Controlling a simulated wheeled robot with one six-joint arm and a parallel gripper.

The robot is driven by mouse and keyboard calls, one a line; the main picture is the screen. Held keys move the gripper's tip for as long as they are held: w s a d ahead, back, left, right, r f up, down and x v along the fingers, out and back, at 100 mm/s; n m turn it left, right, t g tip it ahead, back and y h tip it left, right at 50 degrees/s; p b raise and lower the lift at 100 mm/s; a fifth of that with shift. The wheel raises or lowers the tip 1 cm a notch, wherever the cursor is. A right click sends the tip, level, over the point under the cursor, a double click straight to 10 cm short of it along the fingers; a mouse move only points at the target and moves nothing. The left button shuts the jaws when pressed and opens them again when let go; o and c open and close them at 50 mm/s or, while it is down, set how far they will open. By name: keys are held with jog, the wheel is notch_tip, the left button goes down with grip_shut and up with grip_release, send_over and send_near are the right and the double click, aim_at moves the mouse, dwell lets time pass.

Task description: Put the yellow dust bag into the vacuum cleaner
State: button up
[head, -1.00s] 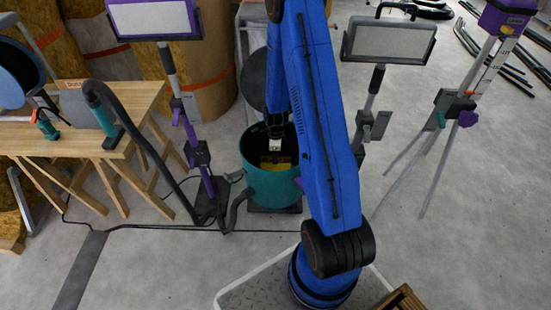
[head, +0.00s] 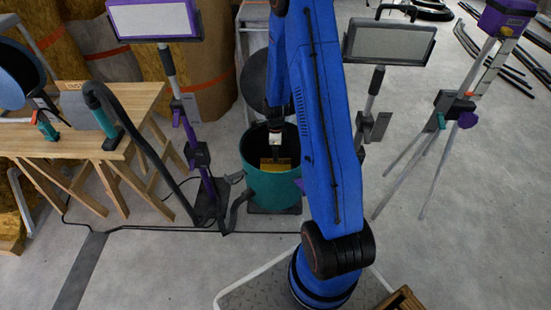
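The vacuum cleaner (head: 268,186) is a teal drum on the floor, with its top open and its dark round lid (head: 262,82) tilted up behind it. The yellow dust bag (head: 275,165) is inside the drum, partly hidden by the front rim. My gripper (head: 275,150) points down into the opening, directly above the bag's top edge. Its fingertips are small and dark, and I cannot tell whether they are open or touch the bag.
A work light (head: 153,20) on a stand is left of the drum, another (head: 389,41) is right of it. A hose (head: 150,147) runs from the wooden table (head: 85,140) towards the drum.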

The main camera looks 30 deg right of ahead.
jog(key=s+a+r+n+t, duration=0.1)
jog(key=s+a+r+n, duration=0.25)
jog(key=r, duration=0.65)
jog(key=s+a+r+n, duration=0.2)
jog(key=r+n, duration=0.2)
jog(key=r, duration=0.6)
jog(key=s+a+r+n+t, duration=0.1)
jog(key=s+a+r+n, duration=0.25)
jog(key=r, duration=0.65)
jog(key=s+a+r+n+t, duration=0.1)
jog(key=s+a+r+n, duration=0.1)
jog(key=s+r+n, duration=0.2)
jog(key=s+a+r+n+t, duration=0.1)
jog(key=s+n, duration=0.4)
jog(key=s, duration=0.5)
jog(key=s+a+r+n, duration=0.3)
jog(key=s+r+n, duration=0.1)
jog(key=s+r, duration=0.2)
jog(key=shift+s+a+r+n+t, duration=0.35)
jog(key=shift+s+a+n+t, duration=0.05)
jog(key=shift+s, duration=0.2)
